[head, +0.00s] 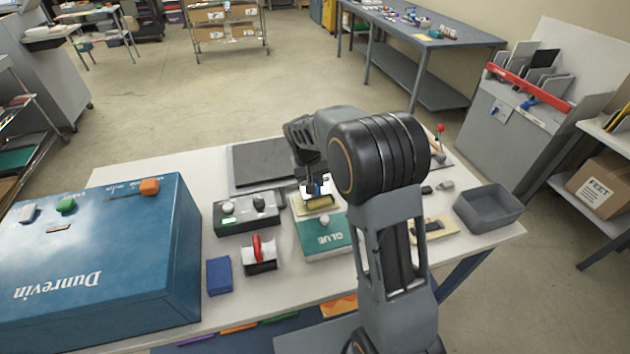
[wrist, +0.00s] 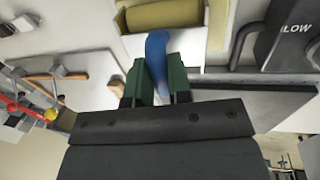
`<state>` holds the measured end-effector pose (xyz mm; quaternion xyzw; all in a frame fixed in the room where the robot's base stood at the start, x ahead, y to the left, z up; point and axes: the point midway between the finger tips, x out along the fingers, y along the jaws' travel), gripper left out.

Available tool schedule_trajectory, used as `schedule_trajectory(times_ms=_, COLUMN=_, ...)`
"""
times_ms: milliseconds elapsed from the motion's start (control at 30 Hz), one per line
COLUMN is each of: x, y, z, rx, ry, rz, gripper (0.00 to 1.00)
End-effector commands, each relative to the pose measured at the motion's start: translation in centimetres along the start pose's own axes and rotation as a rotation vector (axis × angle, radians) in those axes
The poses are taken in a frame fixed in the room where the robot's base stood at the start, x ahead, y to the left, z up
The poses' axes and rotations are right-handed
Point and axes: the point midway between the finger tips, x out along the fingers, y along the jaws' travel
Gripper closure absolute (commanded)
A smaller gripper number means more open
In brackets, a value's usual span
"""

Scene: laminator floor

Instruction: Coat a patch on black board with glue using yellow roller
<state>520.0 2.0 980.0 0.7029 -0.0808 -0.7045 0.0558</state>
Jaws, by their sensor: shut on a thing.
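My gripper (head: 316,184) is shut on the blue handle (wrist: 157,58) of the yellow roller; its green fingertips (wrist: 159,85) close on both sides of the handle in the wrist view. The yellow roller (wrist: 165,15) sits in a white frame at the top of that view. In the head view the roller (head: 318,204) is over the back of the teal box marked GLUE (head: 325,241); I cannot tell whether it touches. The black board (head: 258,168) lies flat on the table, behind and left of the gripper. My arm hides part of the table to the right.
A red-handled roller (head: 259,254) and a blue block (head: 219,276) are in front. The large blue Dunrevin machine (head: 100,265) fills the left. A grey bin (head: 488,206) is at the right.

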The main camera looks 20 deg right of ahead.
Motion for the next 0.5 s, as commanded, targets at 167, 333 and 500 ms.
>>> schedule_trajectory(times_ms=167, x=0.14, y=-0.02, z=0.05, rx=-0.001, ry=-0.003, rz=0.000, gripper=1.00)
schedule_trajectory(times_ms=333, x=0.06, y=-0.01, z=0.07, rx=-0.001, ry=-0.003, rz=0.000, gripper=1.00)
schedule_trajectory(times_ms=500, x=-0.69, y=0.14, z=0.06, rx=-0.001, ry=-0.003, rz=0.000, gripper=1.00)
